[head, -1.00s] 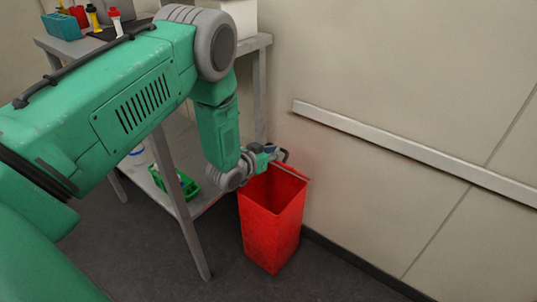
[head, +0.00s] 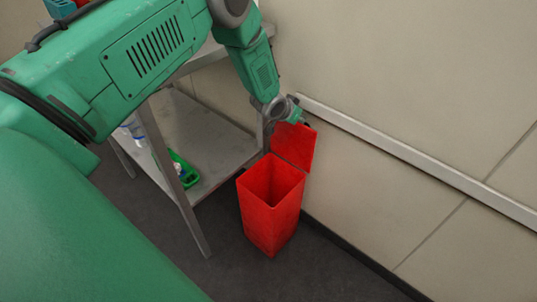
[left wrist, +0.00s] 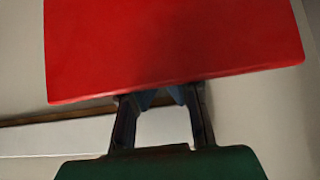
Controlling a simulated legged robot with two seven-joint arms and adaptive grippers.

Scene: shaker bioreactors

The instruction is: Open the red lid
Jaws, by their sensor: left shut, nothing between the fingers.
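The red bin (head: 271,218) stands on the floor beside the wall, its top open and its inside showing. Its red lid (head: 296,148) stands raised, roughly upright, at the bin's back edge on the wall side. My left gripper (head: 303,122) is at the lid's upper edge, shut with nothing held. In the left wrist view the lid (left wrist: 170,45) fills the upper part. The fingers of the left gripper (left wrist: 160,97) reach up to its lower edge there, and their tips are partly hidden behind it. Whether they touch the lid I cannot tell. My right gripper is out of view.
A grey metal table with a lower shelf (head: 215,150) stands left of the bin, a leg close to it. A green basket (head: 186,172) sits on that shelf. A pale rail (head: 420,170) runs along the wall. The floor in front of the bin is clear.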

